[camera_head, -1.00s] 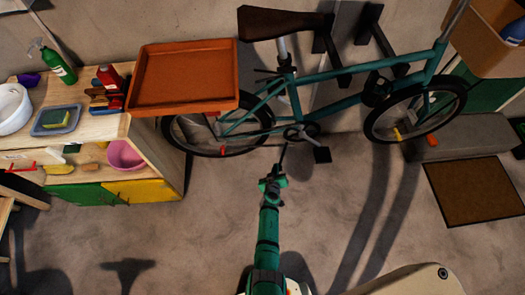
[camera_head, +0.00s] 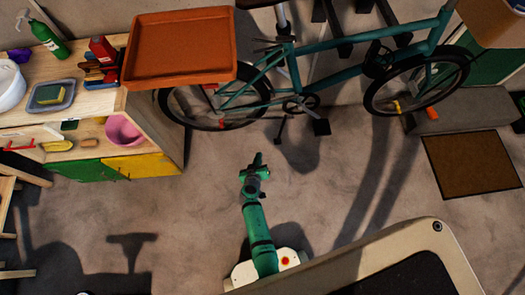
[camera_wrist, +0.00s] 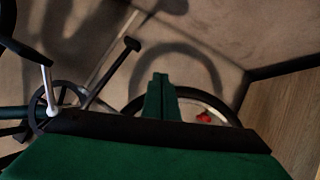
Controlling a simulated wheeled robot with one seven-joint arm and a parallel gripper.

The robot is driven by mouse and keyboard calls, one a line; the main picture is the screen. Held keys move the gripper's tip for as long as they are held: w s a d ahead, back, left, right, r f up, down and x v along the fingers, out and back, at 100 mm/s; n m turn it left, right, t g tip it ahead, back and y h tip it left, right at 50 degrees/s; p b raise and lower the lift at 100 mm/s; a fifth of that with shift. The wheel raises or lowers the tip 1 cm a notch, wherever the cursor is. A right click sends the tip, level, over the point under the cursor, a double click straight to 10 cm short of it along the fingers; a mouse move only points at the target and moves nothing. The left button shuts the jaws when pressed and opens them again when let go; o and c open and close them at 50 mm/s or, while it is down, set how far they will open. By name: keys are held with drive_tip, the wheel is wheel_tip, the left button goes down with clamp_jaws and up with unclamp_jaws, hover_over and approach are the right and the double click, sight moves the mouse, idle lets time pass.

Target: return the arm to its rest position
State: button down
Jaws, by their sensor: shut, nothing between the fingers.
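My gripper (camera_head: 257,160) is at the end of my green arm, above the bare concrete floor in the middle of the head view. It is held in front of the teal bicycle (camera_head: 345,92) and apart from it. In the wrist view the two green fingers (camera_wrist: 160,88) are together with nothing between them. Beyond them the wrist view shows part of the bicycle's wheel and a crank with a pedal (camera_wrist: 131,43).
A wooden workbench (camera_head: 145,124) with an orange tray (camera_head: 180,50), a sponge dish (camera_head: 51,97) and a pink bowl (camera_head: 124,131) stands at left. A brown mat (camera_head: 472,163) lies at right. The floor (camera_head: 215,215) around my arm is clear.

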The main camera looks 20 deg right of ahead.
drive_tip(key=shift+s+a, duration=0.2)
drive_tip(key=shift+a, duration=0.15)
idle(0.4)
drive_tip(key=s+a+r+t+y, duration=0.1)
drive_tip(key=s+a+r, duration=0.25)
drive_tip(key=s, duration=0.35)
drive_tip(key=s+a+r+n+y, duration=0.1)
drive_tip(key=s+a+r+y, duration=0.1)
drive_tip(key=s+r, duration=0.3)
drive_tip(key=s+a+r+t+y, duration=0.1)
drive_tip(key=s+a+r, duration=0.1)
drive_tip(key=s, duration=0.6)
drive_tip(key=s+a+r+t, duration=0.1)
drive_tip(key=s+r, duration=0.2)
drive_tip(key=r, duration=0.7)
drive_tip(key=s+a+r+t+y, duration=0.1)
drive_tip(key=s+r, duration=0.3)
drive_tip(key=r, duration=0.6)
drive_tip(key=s+a+r+t, duration=0.1)
drive_tip(key=s+a+r, duration=0.2)
drive_tip(key=r, duration=0.7)
drive_tip(key=shift+s+a+m+y, duration=0.15)
drive_tip(key=shift+s+m+y, duration=0.15)
drive_tip(key=shift+s, duration=0.1)
